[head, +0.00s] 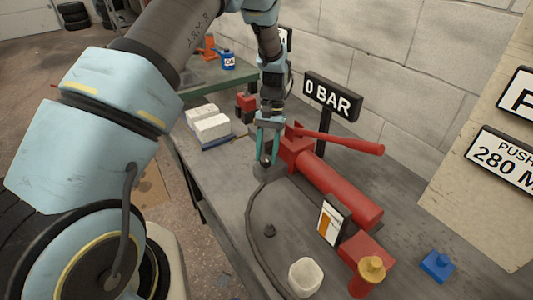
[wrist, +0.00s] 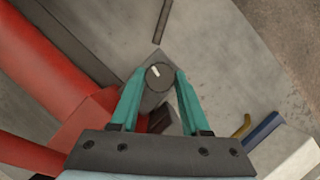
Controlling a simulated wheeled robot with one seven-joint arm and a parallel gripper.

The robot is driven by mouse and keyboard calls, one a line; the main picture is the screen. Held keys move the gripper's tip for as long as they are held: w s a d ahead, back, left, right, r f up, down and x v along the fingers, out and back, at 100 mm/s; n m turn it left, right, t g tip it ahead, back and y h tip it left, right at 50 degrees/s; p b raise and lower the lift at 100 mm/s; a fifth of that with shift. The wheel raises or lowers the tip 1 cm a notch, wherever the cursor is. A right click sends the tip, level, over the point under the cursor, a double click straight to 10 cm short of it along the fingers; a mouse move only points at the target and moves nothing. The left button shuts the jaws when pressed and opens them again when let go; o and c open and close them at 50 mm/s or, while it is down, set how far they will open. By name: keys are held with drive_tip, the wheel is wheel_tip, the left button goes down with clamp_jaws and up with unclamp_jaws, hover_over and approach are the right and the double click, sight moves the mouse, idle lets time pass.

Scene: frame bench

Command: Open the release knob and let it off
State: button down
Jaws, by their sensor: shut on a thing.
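The release knob (wrist: 159,75) is a dark grey round knob with a white mark on its top. In the wrist view it sits between the teal fingertips of my gripper (wrist: 158,88), which are shut on its sides. In the head view my gripper (head: 266,150) points down at the end of the red hand pump (head: 335,188), and the knob is mostly hidden by the fingers. The pump's red lever (head: 345,143) slants up to the left. A black sign (head: 331,96) behind the pump reads "0 BAR".
A white cup (head: 305,277), a blue block (head: 436,265) and a red cylinder with a yellow top (head: 372,268) stand near the front. A black hose (head: 248,225) curves along the grey bench (head: 215,167). White blocks (head: 211,126) lie left of my gripper. A block wall closes off the back.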

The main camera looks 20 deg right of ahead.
drive_tip(key=shift+c, duration=1.9)
unclamp_jaws()
drive_tip(key=b+v, duration=0.2)
drive_tip(key=v, duration=0.9)
drive_tip(key=shift+b, duration=0.3)
